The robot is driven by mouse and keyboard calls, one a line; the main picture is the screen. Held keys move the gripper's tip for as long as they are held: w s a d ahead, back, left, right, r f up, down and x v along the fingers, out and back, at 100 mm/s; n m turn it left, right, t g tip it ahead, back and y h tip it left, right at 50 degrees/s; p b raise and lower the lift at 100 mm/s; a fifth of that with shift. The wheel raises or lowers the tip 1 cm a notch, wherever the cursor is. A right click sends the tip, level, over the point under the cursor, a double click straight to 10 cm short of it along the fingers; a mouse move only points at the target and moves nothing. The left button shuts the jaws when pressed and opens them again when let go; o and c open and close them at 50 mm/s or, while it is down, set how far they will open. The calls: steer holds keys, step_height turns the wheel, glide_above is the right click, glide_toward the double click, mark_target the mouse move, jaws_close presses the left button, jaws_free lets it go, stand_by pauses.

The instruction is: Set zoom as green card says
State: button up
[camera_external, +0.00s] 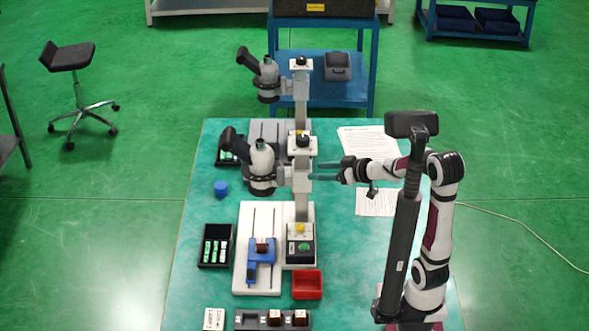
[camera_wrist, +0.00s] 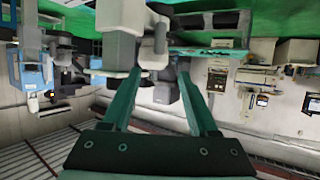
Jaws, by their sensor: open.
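A microscope (camera_external: 262,163) with a grey body, dark eyepiece and dark ring stands on a white base on the teal table. A second, similar microscope (camera_external: 268,82) stands behind it. My gripper (camera_external: 322,170) is just right of the nearer microscope's column, its teal fingers pointing left at head height. In the wrist view my gripper (camera_wrist: 160,80) has its fingers apart, with grey microscope parts beyond and between the tips; I cannot tell whether they touch. A white card (camera_external: 214,319) lies at the front left, its print too small to read. I cannot make out a green card.
A black tray (camera_external: 204,261) with green and white pieces lies left of the base. A blue fixture (camera_external: 262,255), red bin (camera_external: 307,284), grey block holder (camera_external: 252,320) and blue cap (camera_external: 221,188) are around it. Papers (camera_external: 375,203) lie under my arm.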

mark_target(281, 171)
steer(key=x, duration=1.5)
steer(key=shift+a, duration=0.1)
jaws_close()
stand_by(0.7)
